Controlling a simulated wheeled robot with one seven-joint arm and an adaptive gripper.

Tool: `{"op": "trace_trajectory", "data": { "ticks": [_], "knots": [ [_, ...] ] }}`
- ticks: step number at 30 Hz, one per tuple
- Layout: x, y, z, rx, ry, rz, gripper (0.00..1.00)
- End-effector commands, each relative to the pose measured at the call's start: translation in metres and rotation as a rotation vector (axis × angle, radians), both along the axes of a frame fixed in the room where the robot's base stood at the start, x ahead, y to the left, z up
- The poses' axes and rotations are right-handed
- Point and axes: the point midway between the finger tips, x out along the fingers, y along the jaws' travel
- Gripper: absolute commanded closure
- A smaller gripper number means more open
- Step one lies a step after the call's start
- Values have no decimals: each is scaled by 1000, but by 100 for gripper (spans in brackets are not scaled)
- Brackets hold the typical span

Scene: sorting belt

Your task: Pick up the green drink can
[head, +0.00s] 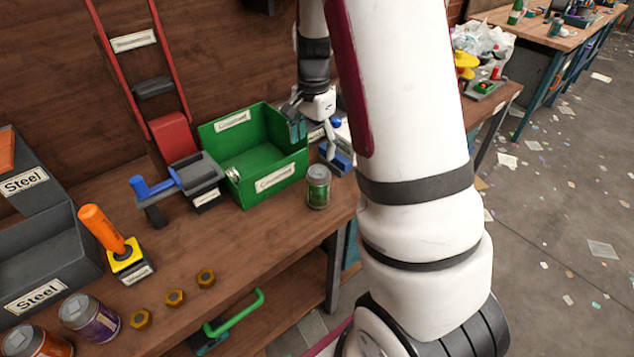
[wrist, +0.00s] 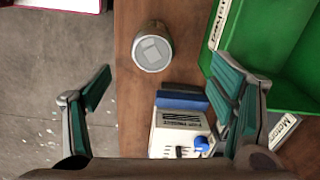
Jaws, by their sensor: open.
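The green drink can (head: 318,187) stands upright on the wooden bench, beside the front right corner of the green bin, near the bench edge. In the wrist view the can (wrist: 152,47) is seen from above, its silver lid showing. My gripper (head: 312,130) is above the bench behind the can, close to the bin's right side. In the wrist view my gripper (wrist: 165,95) is open and empty, its green-padded fingers spread wide. The can lies beyond the fingertips, between their lines, and touches neither finger.
The green bin (head: 275,183) stands left of the can. A blue and white device (wrist: 180,125) is on the bench under my gripper. Several cans (head: 90,318), brass nuts (head: 175,297) and a joystick (head: 108,235) are at the left. Floor lies beyond the bench edge.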

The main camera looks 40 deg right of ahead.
Motion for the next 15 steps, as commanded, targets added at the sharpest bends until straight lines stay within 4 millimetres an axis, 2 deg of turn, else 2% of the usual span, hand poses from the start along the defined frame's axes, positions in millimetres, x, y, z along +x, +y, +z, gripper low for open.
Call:
{"op": "trace_trajectory", "data": {
  "ticks": [7,15],
  "knots": [
    [2,-8,-28,-4,17,-37,23],
    [1,-8,-77,-4,16,-37,23]
  ]
}}
